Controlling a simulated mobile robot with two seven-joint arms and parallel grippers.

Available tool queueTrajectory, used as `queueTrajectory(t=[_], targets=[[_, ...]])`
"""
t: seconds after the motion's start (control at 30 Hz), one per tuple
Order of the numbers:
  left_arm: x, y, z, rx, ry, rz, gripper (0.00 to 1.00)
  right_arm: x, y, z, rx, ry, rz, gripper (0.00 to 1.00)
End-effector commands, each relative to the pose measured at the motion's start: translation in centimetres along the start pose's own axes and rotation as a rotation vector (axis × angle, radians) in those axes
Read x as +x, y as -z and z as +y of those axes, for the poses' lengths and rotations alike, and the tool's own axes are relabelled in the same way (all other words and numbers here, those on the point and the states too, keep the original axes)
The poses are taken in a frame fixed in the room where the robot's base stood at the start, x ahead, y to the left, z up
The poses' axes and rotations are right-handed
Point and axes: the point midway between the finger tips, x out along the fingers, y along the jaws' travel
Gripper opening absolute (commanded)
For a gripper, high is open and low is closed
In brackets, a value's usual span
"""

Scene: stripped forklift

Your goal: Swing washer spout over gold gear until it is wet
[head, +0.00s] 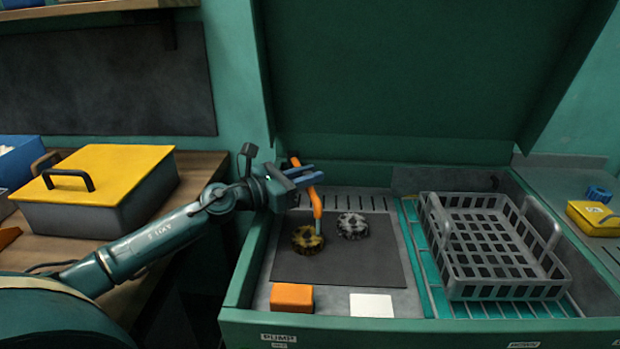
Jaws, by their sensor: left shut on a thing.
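The orange washer spout (317,202) stands in the green washer basin (420,324), its lower end pointing down at the right part of the gold gear (301,240). The gear lies on a dark mat (350,267) and has dark patches; I cannot tell whether it is wet. A pale bit shows at the spout's tip; I cannot tell if it is a nozzle or liquid. My left gripper (301,178) is shut on the upper part of the spout, which its blue fingers partly hide. My right gripper is not in view.
A silver gear (352,225) lies right of the gold one. A grey basket (462,291) stands at right. The raised green lid (400,80) is behind. A yellow-lidded box (115,170) is at left.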

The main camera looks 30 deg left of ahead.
Motion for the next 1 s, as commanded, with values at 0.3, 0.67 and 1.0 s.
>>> queueTrajectory(t=[0.3,0.67,1.0], targets=[[-0.38,0.11,0.17,0.003,0.001,0.002,0.00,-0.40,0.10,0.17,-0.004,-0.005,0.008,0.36],[-0.41,0.06,0.29,0.003,-0.002,0.002,0.00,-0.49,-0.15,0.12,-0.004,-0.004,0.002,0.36],[-0.40,0.03,0.29,0.003,-0.002,0.001,0.38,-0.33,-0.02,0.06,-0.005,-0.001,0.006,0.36]])
